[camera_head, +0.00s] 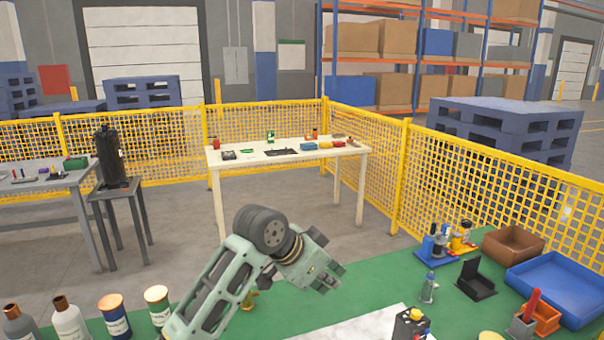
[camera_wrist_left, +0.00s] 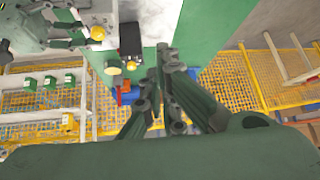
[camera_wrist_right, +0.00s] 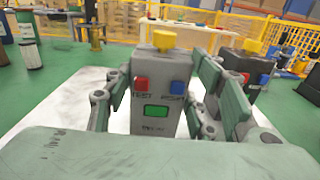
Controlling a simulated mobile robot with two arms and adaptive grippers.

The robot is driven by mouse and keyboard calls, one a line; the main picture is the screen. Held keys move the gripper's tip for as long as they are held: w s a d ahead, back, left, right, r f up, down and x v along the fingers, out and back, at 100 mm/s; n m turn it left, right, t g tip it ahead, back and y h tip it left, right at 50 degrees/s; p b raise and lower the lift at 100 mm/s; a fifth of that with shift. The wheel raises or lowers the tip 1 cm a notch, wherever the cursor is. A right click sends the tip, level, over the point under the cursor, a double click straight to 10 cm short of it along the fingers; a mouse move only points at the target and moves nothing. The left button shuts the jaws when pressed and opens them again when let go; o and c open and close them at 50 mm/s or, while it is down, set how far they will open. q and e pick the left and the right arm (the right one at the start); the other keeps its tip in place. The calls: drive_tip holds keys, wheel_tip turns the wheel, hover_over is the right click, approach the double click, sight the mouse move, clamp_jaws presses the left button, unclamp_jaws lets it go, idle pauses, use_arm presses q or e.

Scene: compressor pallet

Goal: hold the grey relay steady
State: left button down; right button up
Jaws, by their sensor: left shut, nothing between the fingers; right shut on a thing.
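The grey relay (camera_wrist_right: 158,100) stands upright in the right wrist view, with a yellow knob on top, red and blue buttons and a green window. My right gripper (camera_wrist_right: 161,100) is shut on it, one finger on each side. Whether its base touches the surface is hidden. In the left wrist view my right gripper (camera_wrist_left: 75,32) shows at top left beside a yellow knob. My left gripper (camera_head: 327,276) is shut and empty above the green bench, left of a black relay (camera_head: 408,325); its closed fingers also show in the left wrist view (camera_wrist_left: 165,62).
The black relay also stands behind the grey one in the right wrist view (camera_wrist_right: 234,72). A white sheet (camera_head: 350,328) lies on the green bench (camera_head: 375,265). A blue tray (camera_head: 556,285), brown box (camera_head: 513,243) and black stand (camera_head: 476,280) are at right. Several bottles and cans stand front left.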

use_arm(q)
drive_tip(key=s+d+f+m+g+y, duration=0.1)
drive_tip(key=s+d+f+m+g, duration=0.15)
drive_tip(key=s+d+f, duration=0.45)
drive_tip(key=shift+n, duration=0.35)
drive_tip(key=shift+s+d+f, duration=0.15)
drive_tip(key=shift+s+f, duration=0.05)
drive_tip(key=shift+f, duration=0.75)
drive_tip(key=shift+s+d+f, duration=0.2)
drive_tip(key=shift+f, duration=0.75)
drive_tip(key=shift+s+d+f, duration=0.15)
drive_tip(key=shift+s+f, duration=0.05)
drive_tip(key=shift+f, duration=0.75)
drive_tip(key=shift+w+d, duration=0.35)
drive_tip(key=shift+d, duration=0.05)
drive_tip(key=shift+w+a, duration=0.2)
drive_tip(key=shift+w, duration=0.1)
drive_tip(key=shift+w+a, duration=0.15)
drive_tip(key=shift+w, duration=0.4)
drive_tip(key=shift+s+d+r, duration=0.1)
drive_tip(key=shift+d+r, duration=0.05)
drive_tip(key=shift+d, duration=0.1)
